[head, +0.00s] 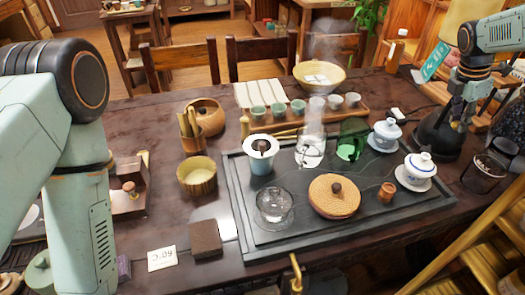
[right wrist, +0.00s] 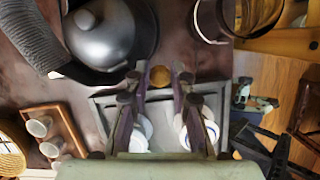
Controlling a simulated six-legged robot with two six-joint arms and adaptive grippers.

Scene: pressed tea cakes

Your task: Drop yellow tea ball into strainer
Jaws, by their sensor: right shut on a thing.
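My right gripper (head: 460,118) hangs at the right of the head view, in front of a dark pot. In the right wrist view its two dark fingers (right wrist: 160,82) are shut on the yellow tea ball (right wrist: 160,75), a small round brownish-yellow ball at the fingertips. In the head view the ball is too small to tell clearly. What looks like the strainer (head: 260,142), a white round rim with a dark centre, sits on a pale blue cup (head: 262,164) on the tray, well left of my right gripper. My left gripper is out of view; only its arm shows.
A dark rounded pot (head: 433,138) stands beside my right gripper. A row of small cups lies behind the tray.

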